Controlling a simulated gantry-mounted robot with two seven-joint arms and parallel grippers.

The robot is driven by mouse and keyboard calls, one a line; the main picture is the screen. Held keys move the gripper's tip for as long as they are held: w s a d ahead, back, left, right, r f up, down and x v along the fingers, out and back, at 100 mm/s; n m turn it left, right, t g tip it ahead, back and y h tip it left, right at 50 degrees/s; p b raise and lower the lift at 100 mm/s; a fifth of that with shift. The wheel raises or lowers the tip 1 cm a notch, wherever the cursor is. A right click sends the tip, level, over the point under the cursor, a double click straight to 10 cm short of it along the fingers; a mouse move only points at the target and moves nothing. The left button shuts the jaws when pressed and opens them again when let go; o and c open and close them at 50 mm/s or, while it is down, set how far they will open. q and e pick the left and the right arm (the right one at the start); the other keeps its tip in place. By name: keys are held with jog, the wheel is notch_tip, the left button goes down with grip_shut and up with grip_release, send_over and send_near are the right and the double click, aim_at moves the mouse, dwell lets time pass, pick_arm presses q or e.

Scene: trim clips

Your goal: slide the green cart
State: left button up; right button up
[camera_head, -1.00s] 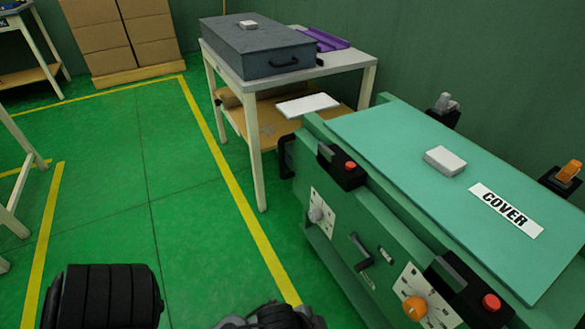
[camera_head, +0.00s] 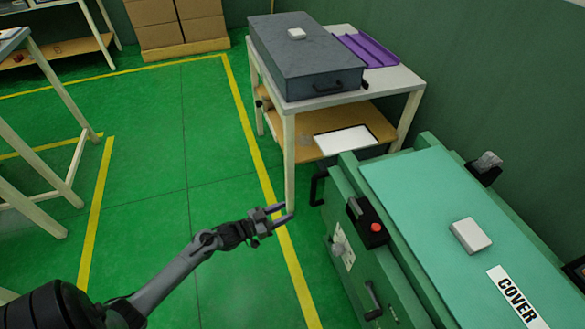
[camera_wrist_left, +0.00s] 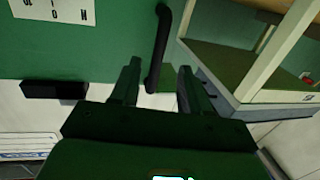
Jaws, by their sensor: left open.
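The green cart (camera_head: 400,190) stands at the right in the head view, with a lid labelled COVER. My left gripper (camera_head: 287,211) is open and empty, a little left of and below this handle in the head view. In the left wrist view the handle (camera_wrist_left: 160,40) comes down between the open fingers of the left gripper (camera_wrist_left: 158,68), in front of the green cart side (camera_wrist_left: 100,52). I cannot tell how far the handle is from the fingers in depth. My right gripper is not in view.
A white table (camera_head: 400,75) behind the cart holds a grey case (camera_head: 305,62) and a purple tray (camera_head: 362,48). Its leg (camera_head: 289,165) stands close beyond my left gripper. The green floor (camera_head: 180,170) to the left is clear, with yellow lines.

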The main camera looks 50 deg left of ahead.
aim_at(311, 192)
pick_arm(q)
jog(key=w+d+r+b, duration=0.1)
jog(key=w, duration=0.2)
jog(key=w+r+b, duration=0.1)
jog(key=w, duration=0.3)
jog(key=w+d+r+b, duration=0.1)
jog(key=w+r, duration=0.1)
jog(key=w, duration=0.2)
jog(key=shift+d, duration=0.3)
jog(key=shift+w+d+b, duration=0.15)
jog(key=shift+w+b, duration=0.2)
jog(key=shift+w, duration=0.2)
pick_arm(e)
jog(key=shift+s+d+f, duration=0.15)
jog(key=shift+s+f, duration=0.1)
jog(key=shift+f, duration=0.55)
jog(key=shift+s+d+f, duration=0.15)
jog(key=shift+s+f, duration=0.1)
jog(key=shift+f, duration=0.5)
pick_arm(q)
grip_shut()
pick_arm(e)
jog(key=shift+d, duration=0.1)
